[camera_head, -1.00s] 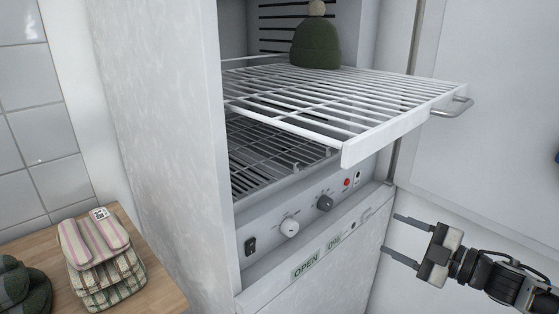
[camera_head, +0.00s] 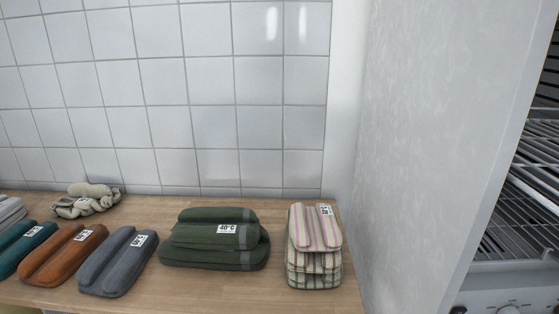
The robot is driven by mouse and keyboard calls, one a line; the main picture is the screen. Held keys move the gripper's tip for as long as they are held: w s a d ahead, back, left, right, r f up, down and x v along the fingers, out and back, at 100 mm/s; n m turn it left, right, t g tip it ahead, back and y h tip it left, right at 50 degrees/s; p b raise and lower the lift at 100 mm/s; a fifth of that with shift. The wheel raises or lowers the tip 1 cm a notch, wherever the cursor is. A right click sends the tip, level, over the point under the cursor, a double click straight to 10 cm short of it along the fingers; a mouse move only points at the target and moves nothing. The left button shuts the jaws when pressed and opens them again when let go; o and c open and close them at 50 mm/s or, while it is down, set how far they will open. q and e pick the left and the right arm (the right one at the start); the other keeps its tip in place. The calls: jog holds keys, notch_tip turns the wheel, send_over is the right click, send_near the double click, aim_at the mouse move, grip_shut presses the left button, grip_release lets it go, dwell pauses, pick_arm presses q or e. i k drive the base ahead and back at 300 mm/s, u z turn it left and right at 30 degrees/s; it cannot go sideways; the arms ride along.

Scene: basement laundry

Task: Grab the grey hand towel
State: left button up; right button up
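A grey folded towel (camera_head: 117,263) with a white label lies on the wooden counter (camera_head: 188,292), left of the middle. It sits between a rust-brown folded towel (camera_head: 62,257) and a green folded stack (camera_head: 214,240). Another light grey folded stack (camera_head: 8,212) is partly cut off at the left edge. Neither of my grippers shows in this view.
A teal towel (camera_head: 22,246) and a crumpled beige cloth (camera_head: 86,200) lie to the left. A striped stack (camera_head: 314,247) is at the counter's right end. The cabinet's white side wall (camera_head: 430,150) rises to the right, with wire racks (camera_head: 530,190) beyond. Tiled wall stands behind.

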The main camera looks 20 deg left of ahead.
aim_at(112, 270)
jog(key=u, duration=3.95)
jog(key=i, duration=2.15)
jog(key=z, duration=2.75)
